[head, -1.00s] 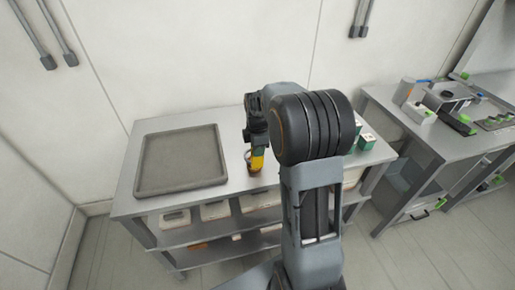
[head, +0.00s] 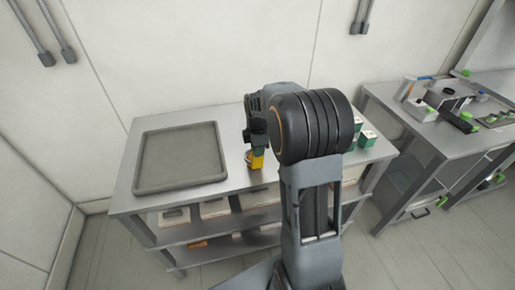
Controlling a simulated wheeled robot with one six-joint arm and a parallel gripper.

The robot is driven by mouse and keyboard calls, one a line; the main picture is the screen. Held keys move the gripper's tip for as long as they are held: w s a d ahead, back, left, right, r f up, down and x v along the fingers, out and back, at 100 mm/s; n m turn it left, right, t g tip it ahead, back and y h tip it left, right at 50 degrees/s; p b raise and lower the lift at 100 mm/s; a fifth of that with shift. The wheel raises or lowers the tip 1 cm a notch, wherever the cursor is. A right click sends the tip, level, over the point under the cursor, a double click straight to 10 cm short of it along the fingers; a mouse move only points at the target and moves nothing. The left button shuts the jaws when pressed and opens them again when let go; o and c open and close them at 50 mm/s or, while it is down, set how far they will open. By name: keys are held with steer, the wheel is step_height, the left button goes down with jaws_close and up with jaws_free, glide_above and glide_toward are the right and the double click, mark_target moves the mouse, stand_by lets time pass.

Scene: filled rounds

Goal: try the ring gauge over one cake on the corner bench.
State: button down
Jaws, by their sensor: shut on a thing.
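My gripper (head: 257,161) has yellow fingertips and is over the front middle of the steel bench (head: 222,200). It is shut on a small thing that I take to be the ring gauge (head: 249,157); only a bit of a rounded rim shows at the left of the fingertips. My arm hides most of it, and I cannot tell whether it touches the bench top. No cake can be made out; any behind my arm is hidden.
A large grey tray (head: 140,164) with a raised rim, seemingly empty, takes up the bench's left side. Green and white boxes (head: 366,138) stand at its right end. Several containers sit on the shelf below. Another bench (head: 385,100) with equipment stands at the right.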

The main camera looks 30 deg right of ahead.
steer(key=shift+f+b, duration=1.55)
steer(key=shift+f, duration=0.7)
steer(key=shift+r, duration=0.15)
stand_by(1.1)
steer(key=shift+r+p, duration=3.7)
steer(key=shift+r, duration=1.1)
